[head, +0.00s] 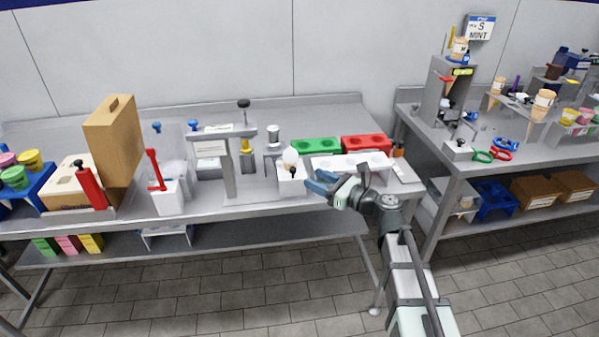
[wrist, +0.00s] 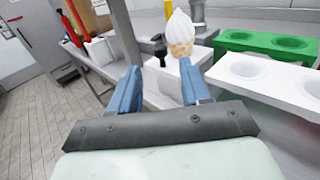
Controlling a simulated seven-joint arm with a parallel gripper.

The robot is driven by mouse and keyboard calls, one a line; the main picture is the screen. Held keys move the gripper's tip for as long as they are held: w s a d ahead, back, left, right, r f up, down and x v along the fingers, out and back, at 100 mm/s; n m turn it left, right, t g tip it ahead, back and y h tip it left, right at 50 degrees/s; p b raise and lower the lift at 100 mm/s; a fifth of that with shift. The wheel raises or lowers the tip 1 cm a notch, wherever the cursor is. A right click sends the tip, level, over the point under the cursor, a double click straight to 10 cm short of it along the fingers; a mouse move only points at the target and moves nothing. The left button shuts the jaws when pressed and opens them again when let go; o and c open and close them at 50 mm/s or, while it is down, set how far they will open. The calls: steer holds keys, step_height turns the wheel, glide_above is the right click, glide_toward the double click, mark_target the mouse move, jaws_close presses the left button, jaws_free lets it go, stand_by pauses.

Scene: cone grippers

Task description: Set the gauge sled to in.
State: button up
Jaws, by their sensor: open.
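A white block (head: 287,187) with a small black knob (head: 292,171) stands at the front of the table's middle; it looks like the gauge sled. A white-swirled cone (head: 290,156) sits at it. My gripper (head: 312,183), with blue fingers, is just to the right of the block. In the wrist view my gripper (wrist: 160,67) is open and empty, its fingers spread. The block (wrist: 160,90), the knob (wrist: 160,48) and the cone (wrist: 181,35) show beyond and between the fingertips. I cannot tell any in or out marking, or whether a finger touches the block.
A white rack with holes (head: 350,164) is right of the block, with a green tray (head: 315,146) and a red tray (head: 366,143) behind. A grey press frame (head: 228,160) and a white box with a red lever (head: 166,197) stand left. The aisle floor in front is clear.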

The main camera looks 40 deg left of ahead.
mark_target(295, 170)
steer(key=a, duration=0.6)
steer(key=shift+a, duration=0.3)
steer(key=shift+c, duration=0.4)
jaws_close()
